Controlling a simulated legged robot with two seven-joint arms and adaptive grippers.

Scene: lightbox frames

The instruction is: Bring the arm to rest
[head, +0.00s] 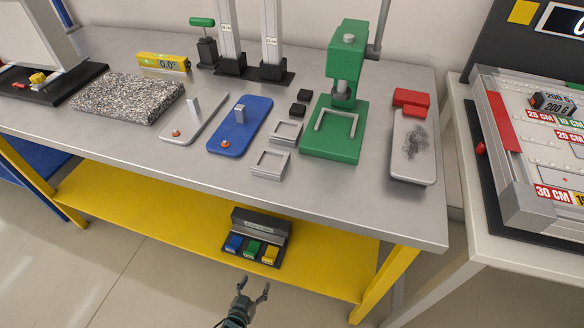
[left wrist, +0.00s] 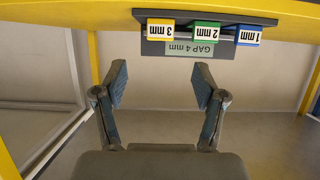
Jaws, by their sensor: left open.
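My left gripper (head: 254,291) is low in the head view, in front of the workbench and below the level of its top. Its two fingers are spread apart with nothing between them. In the left wrist view the open fingers (left wrist: 160,88) show at both sides, with empty space and floor between. Past the fingertips in that view is a dark holder with a blue 1 mm block (left wrist: 249,32), a green 2 mm block (left wrist: 202,35) and a yellow 3 mm block (left wrist: 160,35), all upside down in the picture. My right gripper is not in view.
The holder (head: 260,225) sits on the yellow lower shelf (head: 160,215). The grey benchtop (head: 330,195) above carries a green press (head: 337,130), a granite slab (head: 127,97), a blue plate (head: 238,138) and other fixtures. A second table (head: 510,258) stands at right. Open floor lies left of the gripper.

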